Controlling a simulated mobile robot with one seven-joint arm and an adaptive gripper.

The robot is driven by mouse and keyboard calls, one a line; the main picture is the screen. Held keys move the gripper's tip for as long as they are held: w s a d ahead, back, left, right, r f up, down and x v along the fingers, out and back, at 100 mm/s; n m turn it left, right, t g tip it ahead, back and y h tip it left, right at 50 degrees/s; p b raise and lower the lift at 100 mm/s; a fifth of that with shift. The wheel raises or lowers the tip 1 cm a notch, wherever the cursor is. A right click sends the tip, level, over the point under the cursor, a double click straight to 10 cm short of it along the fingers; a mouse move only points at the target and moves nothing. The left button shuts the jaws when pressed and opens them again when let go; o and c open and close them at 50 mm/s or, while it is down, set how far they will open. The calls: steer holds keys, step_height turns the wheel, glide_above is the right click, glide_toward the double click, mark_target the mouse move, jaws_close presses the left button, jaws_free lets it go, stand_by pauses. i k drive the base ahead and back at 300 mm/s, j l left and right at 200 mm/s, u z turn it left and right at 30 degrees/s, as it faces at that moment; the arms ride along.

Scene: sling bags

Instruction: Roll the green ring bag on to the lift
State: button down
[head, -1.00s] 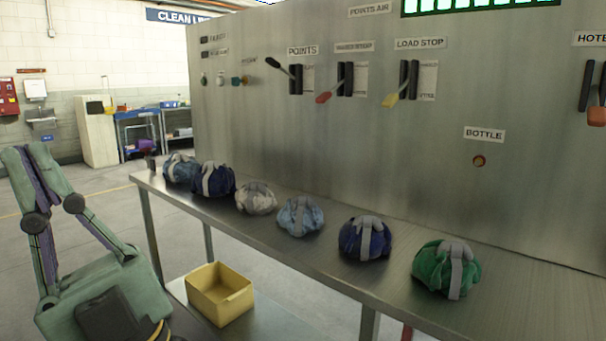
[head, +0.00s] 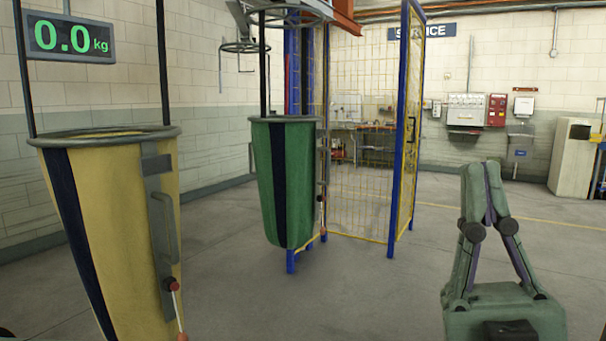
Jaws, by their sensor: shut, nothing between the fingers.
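The green ring bag (head: 303,185) hangs left of centre, a tall tapering bag with a dark stripe and a grey ring round its mouth. Its bottom is above the floor. Just behind and to its right stands a blue-framed cage (head: 395,160) with yellow mesh, below an orange beam (head: 347,12); I cannot tell for certain whether this is the lift. My gripper (head: 483,168) is at the lower right, pointing up, its fingers shut and empty. It is well apart from the bag.
A larger yellow ring bag (head: 115,210) hangs at the near left, with a grey handle, below a display (head: 68,38) reading 0.0 kg. An empty ring (head: 245,47) hangs at the back. Between the green bag and my gripper the floor (head: 385,285) is clear.

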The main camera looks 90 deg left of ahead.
mark_target(287, 149)
steer(key=u, duration=2.6)
steer(key=i+l+z, duration=0.3)
steer(key=i, duration=1.15)
steer(key=i+z, duration=0.3)
steer(key=i, duration=1.15)
